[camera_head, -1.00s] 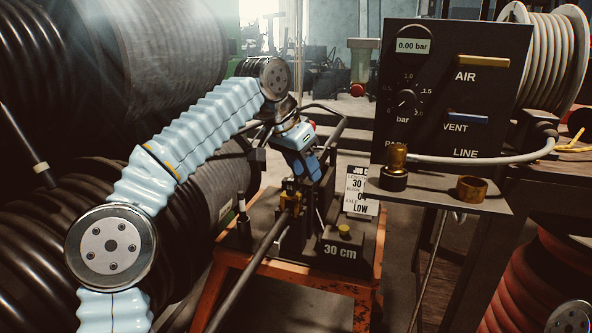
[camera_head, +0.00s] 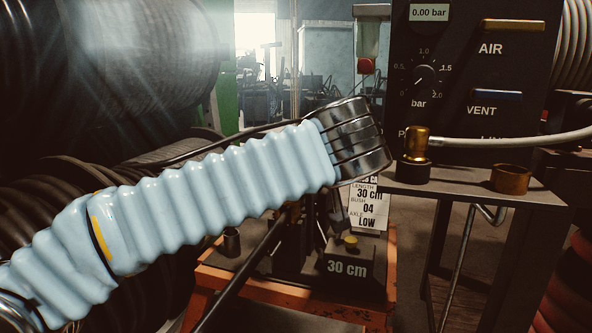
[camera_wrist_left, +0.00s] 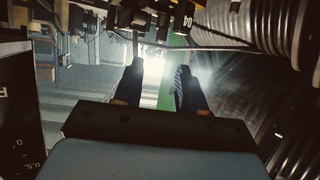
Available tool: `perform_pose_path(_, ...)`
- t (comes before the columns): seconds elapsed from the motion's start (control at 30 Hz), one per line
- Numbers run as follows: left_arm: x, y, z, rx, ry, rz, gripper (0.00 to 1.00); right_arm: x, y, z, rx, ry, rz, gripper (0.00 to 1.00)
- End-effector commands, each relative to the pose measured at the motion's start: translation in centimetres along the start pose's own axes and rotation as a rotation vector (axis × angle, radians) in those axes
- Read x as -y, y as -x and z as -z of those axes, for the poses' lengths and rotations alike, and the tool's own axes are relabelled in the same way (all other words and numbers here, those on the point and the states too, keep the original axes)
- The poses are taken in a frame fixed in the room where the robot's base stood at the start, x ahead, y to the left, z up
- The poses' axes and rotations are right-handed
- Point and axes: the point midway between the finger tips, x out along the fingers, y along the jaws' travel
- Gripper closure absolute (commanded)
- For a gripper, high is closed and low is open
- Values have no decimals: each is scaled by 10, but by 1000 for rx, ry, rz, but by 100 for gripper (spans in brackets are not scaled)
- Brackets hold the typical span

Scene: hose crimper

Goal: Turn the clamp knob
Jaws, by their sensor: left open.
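A small yellow knob (camera_head: 351,242) sits on top of the dark block marked 30 cm (camera_head: 347,266), low in the middle of the head view. I cannot tell whether it is the clamp knob. My left arm crosses the head view and hides much of the bench's machine and my left gripper there. In the left wrist view my left gripper (camera_wrist_left: 160,82) is open, with its two dark fingers apart and nothing between them. Parts of the machine show upside down along the top of that view. My right gripper is not in view.
A dark gauge panel (camera_head: 473,114) reading 0.00 bar stands at the right behind a shelf (camera_head: 455,190). The shelf bears a brass fitting (camera_head: 416,146) and a brass ring (camera_head: 510,180). A job card (camera_head: 368,207) hangs behind the block. Large hose reels (camera_head: 120,60) fill the left.

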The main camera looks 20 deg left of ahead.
Motion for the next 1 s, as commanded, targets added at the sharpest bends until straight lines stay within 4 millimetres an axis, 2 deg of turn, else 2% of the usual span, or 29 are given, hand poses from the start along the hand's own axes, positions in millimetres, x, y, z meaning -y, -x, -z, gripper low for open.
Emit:
perform_pose_path(0.03, 1, -14, -2, 4, -1, 5, 60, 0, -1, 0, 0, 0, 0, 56)
perform_pose_path(0.2, 0, -54, -1, 4, 0, 2, 60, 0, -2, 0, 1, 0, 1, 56)
perform_pose_path(0.43, 0, -90, 0, 3, 0, 1, 60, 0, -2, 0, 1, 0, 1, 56)
perform_pose_path(0.6, 0, -99, 0, 2, 0, 0, 60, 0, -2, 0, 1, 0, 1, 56)
perform_pose_path(0.83, 0, -100, 0, 2, 0, -1, 60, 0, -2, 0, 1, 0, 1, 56)
perform_pose_path(0.87, 0, -100, 0, 2, 0, -1, 61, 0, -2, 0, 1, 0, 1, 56)
perform_pose_path(1.0, 0, -100, 0, 2, 0, -1, 83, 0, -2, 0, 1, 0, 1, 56)
